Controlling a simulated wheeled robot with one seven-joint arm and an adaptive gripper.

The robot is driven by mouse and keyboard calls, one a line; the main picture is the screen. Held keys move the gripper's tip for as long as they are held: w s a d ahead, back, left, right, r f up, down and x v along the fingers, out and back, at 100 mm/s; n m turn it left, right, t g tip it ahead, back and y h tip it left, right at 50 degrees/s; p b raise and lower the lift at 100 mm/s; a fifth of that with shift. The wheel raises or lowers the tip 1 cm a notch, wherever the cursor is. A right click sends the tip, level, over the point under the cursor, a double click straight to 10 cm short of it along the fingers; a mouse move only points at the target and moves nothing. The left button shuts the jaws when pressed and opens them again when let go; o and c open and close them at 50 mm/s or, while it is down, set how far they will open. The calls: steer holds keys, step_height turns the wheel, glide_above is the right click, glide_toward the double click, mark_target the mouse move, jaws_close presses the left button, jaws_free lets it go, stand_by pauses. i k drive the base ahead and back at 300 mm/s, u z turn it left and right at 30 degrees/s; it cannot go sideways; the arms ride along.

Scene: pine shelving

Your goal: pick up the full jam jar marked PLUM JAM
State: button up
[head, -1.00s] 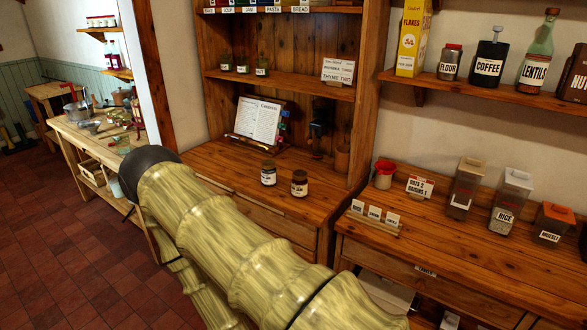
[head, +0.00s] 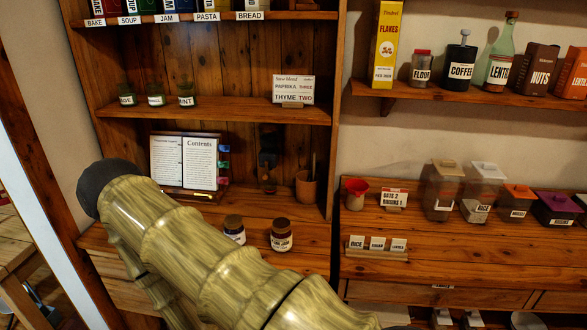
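Two small dark jars stand on the wooden counter of the dresser in the head view. The right jar (head: 281,236) has a brown lid and a white label whose small print seems to include JAM; I cannot read it surely. The left jar (head: 234,226) has a dark lid and a pale label, its lower part close to or behind my arm. How full either jar is, I cannot tell. My bamboo-patterned arm crosses the lower left in front of the counter. My gripper is not in view.
An open book on a stand (head: 186,162) and a brown pot (head: 307,187) stand behind the jars. A shelf above holds several small jars and a card (head: 293,88). To the right, a counter holds a red-topped container (head: 356,193), name cards (head: 377,244) and several canisters.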

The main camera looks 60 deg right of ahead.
mark_target(281, 232)
steer(key=z, duration=0.8)
steer(key=i, duration=0.9)
steer(key=z, duration=1.05)
steer(key=i, duration=0.25)
steer(key=z, duration=1.45)
steer(key=k, duration=1.75)
steer(key=u, duration=1.6)
